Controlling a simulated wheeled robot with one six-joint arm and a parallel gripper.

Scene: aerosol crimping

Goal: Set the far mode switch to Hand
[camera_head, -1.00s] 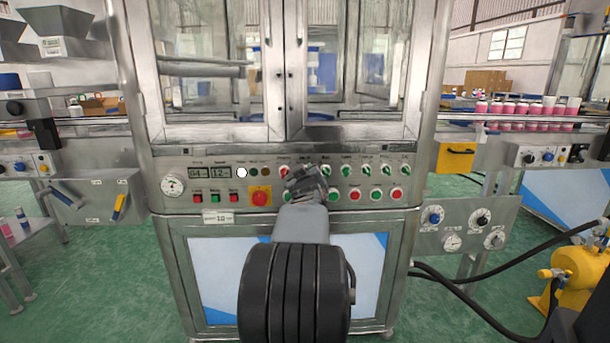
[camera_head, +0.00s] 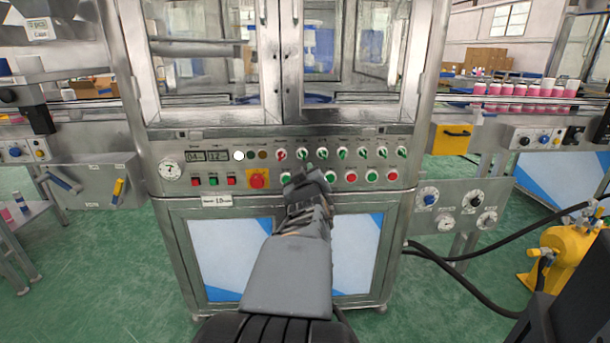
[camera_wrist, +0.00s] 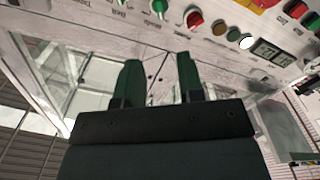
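A row of small rotary switches runs along the steel machine's panel. The leftmost is a red switch (camera_head: 281,154); several green ones follow, including one at the left (camera_head: 302,154) and the far right one (camera_head: 401,152). Their labels are too small to read, so I cannot tell which is the far mode switch. My gripper (camera_head: 303,178) is in front of the panel, just below the row's left part, hiding part of the button row. The wrist view shows my gripper (camera_wrist: 160,78) open and empty, its two fingers apart, with a red switch (camera_wrist: 193,20) and a green switch (camera_wrist: 158,8) beyond them.
Below the switches is a row of push buttons (camera_head: 351,177); a red emergency stop (camera_head: 257,179) on yellow sits left of my gripper. A pressure gauge (camera_head: 171,170) is at the panel's left end. Yellow equipment (camera_head: 560,250) with black hoses stands at the right.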

